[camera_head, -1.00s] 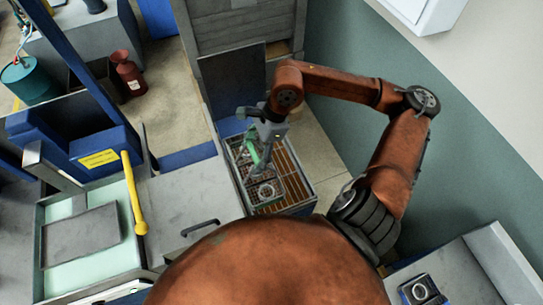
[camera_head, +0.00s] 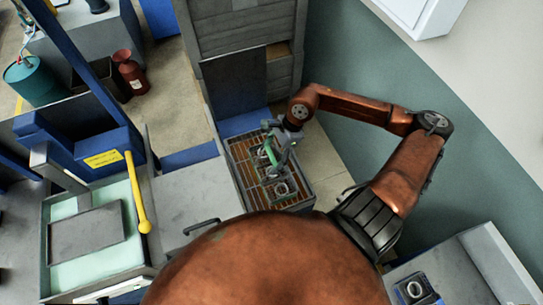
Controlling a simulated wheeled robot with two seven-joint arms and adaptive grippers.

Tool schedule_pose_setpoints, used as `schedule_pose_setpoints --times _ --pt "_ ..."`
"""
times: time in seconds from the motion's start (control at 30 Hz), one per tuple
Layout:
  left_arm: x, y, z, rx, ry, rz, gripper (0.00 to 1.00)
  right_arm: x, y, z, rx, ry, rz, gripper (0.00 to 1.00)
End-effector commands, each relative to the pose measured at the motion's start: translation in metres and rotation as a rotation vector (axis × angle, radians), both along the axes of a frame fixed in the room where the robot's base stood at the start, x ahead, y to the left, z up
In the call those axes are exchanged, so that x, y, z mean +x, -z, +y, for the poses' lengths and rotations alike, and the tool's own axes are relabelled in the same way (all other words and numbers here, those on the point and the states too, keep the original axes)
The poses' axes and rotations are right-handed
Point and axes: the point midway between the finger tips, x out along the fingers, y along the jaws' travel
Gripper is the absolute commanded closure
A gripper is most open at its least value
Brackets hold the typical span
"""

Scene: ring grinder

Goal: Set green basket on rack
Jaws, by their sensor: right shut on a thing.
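The green basket (camera_head: 269,152) shows its green handle and a wire body low over the slatted rack (camera_head: 241,172) in the centre. A grey metal ring (camera_head: 281,188) shows at the basket's near end. My right gripper (camera_head: 272,143) is shut on the basket at its handle. I cannot tell whether the basket's underside touches the slats. My left gripper is not in view.
A grey cabinet top with a dark handle (camera_head: 202,226) adjoins the rack on the left. A machine with a yellow lever (camera_head: 137,192) stands further left. A dark panel (camera_head: 234,82) rises behind the rack. Another ring part (camera_head: 415,290) lies on the bench at lower right.

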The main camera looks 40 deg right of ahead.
Motion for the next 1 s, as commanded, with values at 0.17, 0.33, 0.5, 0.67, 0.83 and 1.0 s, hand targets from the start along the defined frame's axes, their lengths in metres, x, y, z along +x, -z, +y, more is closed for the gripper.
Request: schedule_pose_setpoints --times 0.17,0.33,0.5,0.67,0.83,1.0 --pt "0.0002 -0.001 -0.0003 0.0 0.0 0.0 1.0 0.0009 0.0017 0.0004 0.001 -0.001 -0.003 0.89" --pt "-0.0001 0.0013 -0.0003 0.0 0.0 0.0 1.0 0.0008 0.0036 0.0005 0.001 -0.001 -0.003 0.89" --pt "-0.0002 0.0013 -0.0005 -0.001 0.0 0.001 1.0 0.0001 0.0044 0.0003 0.0 -0.001 0.0 0.24" --pt "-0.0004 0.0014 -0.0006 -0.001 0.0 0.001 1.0 0.0001 0.0043 0.0003 0.0 -0.001 0.0 0.16" --pt "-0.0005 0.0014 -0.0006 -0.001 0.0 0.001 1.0 0.0002 0.0042 0.0002 0.0 -0.001 0.0 0.16" --pt "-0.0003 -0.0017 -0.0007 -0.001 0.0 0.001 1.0 0.0001 0.0002 -0.0005 -0.001 -0.001 -0.001 0.16"
